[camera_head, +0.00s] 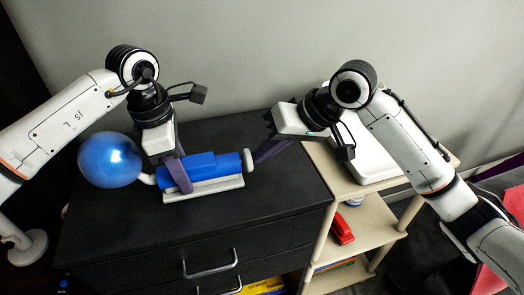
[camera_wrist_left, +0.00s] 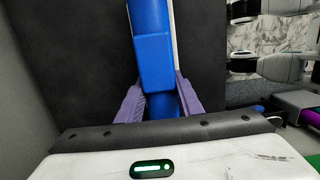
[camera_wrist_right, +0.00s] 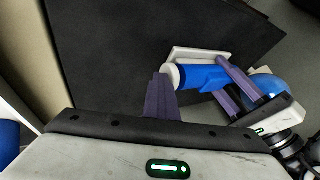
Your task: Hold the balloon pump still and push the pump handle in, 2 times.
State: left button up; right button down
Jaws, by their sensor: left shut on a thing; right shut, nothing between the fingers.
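The balloon pump (camera_head: 205,165) has a blue body on a white base (camera_head: 205,190) and lies on the black cabinet top. A blue balloon (camera_head: 110,160) is on its left end. The white pump handle (camera_head: 249,160) is at its right end, close against the blue body, with hardly any shaft showing. My left gripper (camera_head: 182,178) is shut across the pump body; its purple fingers flank the blue body in the left wrist view (camera_wrist_left: 160,98). My right gripper (camera_head: 258,157) is shut and empty, its fingertips at the handle's outer face; whether they touch I cannot tell.
The black cabinet (camera_head: 110,215) has drawers with metal handles; its top is clear around the pump. A beige shelf (camera_head: 375,225) stands to the right, with a red object (camera_head: 342,229) on it. The grey wall is behind.

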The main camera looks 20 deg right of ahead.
jog(key=d, duration=0.3)
jog(key=shift+d, duration=0.25)
jog(key=v, duration=1)
dwell(0.6)
pick_arm(q)
jog(key=o, duration=1.1)
jog(key=shift+o, duration=0.2)
jog(key=shift+r, duration=0.15)
jog(key=r, duration=0.4)
jog(key=a+r, duration=0.1)
jog(key=r, duration=0.6)
jog(key=shift+a+r, duration=0.25)
jog(key=shift+r, duration=0.1)
